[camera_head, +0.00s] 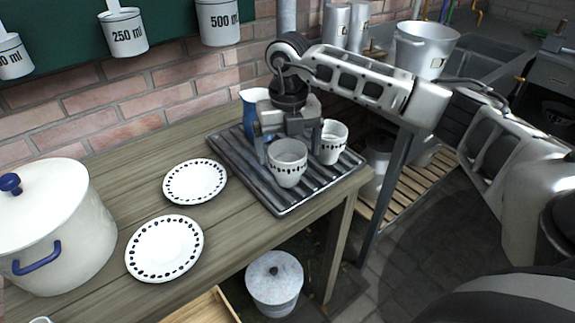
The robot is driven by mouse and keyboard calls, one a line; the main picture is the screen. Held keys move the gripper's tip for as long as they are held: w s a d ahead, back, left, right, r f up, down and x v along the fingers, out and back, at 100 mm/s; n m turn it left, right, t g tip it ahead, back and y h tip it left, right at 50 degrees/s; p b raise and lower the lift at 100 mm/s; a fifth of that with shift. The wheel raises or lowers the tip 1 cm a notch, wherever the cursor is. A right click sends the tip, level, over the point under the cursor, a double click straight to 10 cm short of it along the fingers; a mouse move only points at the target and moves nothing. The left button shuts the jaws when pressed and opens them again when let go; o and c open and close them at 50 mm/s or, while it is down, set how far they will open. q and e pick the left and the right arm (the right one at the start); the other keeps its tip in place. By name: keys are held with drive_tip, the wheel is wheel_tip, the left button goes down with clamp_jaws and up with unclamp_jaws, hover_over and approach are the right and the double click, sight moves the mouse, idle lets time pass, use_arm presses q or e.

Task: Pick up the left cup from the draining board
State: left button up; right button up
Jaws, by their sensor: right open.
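The left cup (287,167), white with a band of dark marks, stands upright on the dark ribbed draining board (285,208). The right cup (334,146), of the same pattern, stands just to its right and a little farther back. My right gripper (289,149) reaches in from the right and points down over the board. It is open, with one finger to the left of the left cup's rim and the other between the two cups. I cannot tell whether the fingers touch either cup. My left gripper is not in view.
A blue jug (249,120) stands behind the gripper at the board's back. Two spotted plates (195,181) (165,248) and a large white lidded pot (55,235) are to the left on the wooden table. Labelled measuring cups (128,36) hang on the wall.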

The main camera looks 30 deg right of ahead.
sight(287, 159)
drive_tip(key=shift+w+f, duration=0.1)
drive_tip(key=shift+f, duration=1.8)
drive_tip(key=c, duration=1.1)
drive_tip(key=shift+r, duration=0.2)
